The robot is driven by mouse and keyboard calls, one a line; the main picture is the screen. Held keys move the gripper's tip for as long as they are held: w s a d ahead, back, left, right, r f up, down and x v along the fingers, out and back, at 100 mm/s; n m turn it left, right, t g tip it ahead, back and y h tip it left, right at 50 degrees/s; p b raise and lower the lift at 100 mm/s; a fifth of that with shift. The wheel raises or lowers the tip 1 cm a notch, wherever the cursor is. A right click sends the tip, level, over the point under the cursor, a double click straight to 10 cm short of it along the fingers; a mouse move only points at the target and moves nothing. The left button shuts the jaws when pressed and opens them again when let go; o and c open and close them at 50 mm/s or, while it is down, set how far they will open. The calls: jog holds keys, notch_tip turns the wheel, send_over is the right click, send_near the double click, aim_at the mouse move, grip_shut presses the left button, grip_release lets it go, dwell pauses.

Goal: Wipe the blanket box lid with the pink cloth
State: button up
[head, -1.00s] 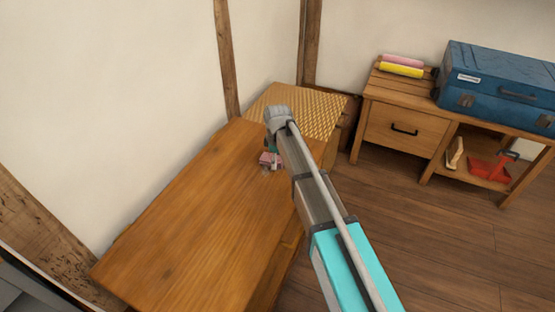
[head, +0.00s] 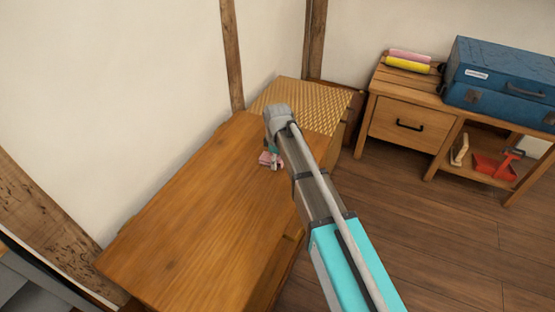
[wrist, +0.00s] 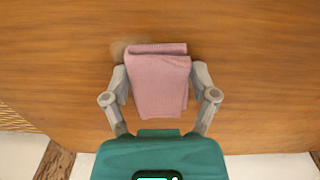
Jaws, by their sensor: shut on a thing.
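The pink cloth (wrist: 160,85) is folded and held between the two fingers of my gripper (wrist: 160,98), which is shut on it. In the head view the cloth (head: 265,158) shows as a small pink patch at the lid surface below my gripper (head: 271,162), partly hidden by it. The blanket box lid (head: 190,225) is a long wooden board running from lower left to the woven section. The cloth is over its far part and seems to touch it. In the wrist view a faint pale smudge (wrist: 118,48) shows on the wood beside the cloth's upper left corner.
A woven panel (head: 305,100) adjoins the lid's far end. A plaster wall (head: 110,90) with timber posts runs along the left. To the right, a wooden bench (head: 405,129) holds a blue suitcase (head: 500,75) and pink and yellow rolls (head: 408,60). Open floor (head: 430,245) lies at right.

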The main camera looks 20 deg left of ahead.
aim_at(269, 169)
jog(key=shift+s, duration=0.3)
jog(key=shift+s+a, duration=0.2)
jog(key=shift+s, duration=1.35)
jog(key=shift+a, duration=0.15)
jog(key=shift+w+a, duration=0.1)
jog(key=shift+a, duration=0.45)
jog(key=shift+w, duration=0.15)
jog(key=shift+w+d, duration=0.2)
jog(key=shift+w, duration=1.5)
jog(key=shift+w, duration=0.1)
jog(key=shift+w+d+f, duration=0.1)
jog(key=shift+w+d, duration=0.1)
jog(key=shift+w, duration=1.5)
